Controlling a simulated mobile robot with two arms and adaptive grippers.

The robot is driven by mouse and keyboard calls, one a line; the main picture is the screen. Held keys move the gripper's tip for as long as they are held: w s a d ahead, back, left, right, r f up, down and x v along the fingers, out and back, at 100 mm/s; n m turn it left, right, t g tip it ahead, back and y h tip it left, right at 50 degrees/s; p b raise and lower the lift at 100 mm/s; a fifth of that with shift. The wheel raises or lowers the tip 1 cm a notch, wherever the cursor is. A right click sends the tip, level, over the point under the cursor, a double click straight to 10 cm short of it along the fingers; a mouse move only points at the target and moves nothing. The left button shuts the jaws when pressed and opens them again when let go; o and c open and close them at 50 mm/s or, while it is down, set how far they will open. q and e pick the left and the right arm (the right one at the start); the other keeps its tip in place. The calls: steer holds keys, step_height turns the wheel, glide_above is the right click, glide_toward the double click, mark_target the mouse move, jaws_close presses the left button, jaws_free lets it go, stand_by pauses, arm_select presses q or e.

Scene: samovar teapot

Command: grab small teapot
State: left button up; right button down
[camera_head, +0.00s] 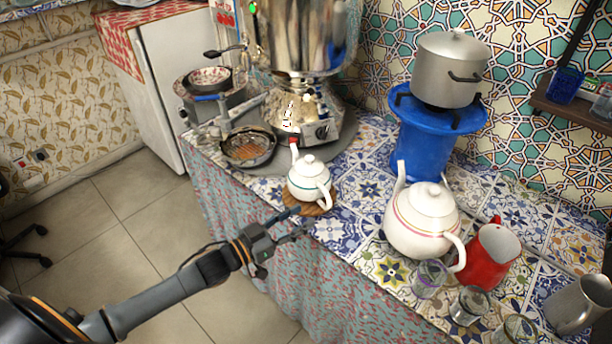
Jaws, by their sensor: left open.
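The small white teapot (308,178) with a green band stands upright on a round wooden coaster (318,208) near the front edge of the counter. Its handle points to the lower right and its spout to the upper left. My left gripper (297,226) comes in from the lower left. It is open and empty, just below the teapot and in front of the coaster, apart from the teapot. A larger white teapot (421,222) stands to the right of it. My right gripper is not in view.
A large samovar (300,40) stands behind the small teapot. A black pan (248,147) lies to its left. A blue stove (428,140) bears a metal pot (450,70). A red jug (487,258), a metal pitcher (577,304) and several glasses crowd the right. Tiles between the teapots are bare.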

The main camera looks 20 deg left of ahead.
mark_target(327, 205)
arm_select(q)
steer(key=p+x, duration=0.1)
steer(key=x, duration=0.6)
steer(key=shift+s+d+f, duration=0.1)
steer(key=shift+s+d, duration=0.05)
steer(key=shift+d, duration=0.05)
steer(key=shift+c, duration=0.9)
jaws_close()
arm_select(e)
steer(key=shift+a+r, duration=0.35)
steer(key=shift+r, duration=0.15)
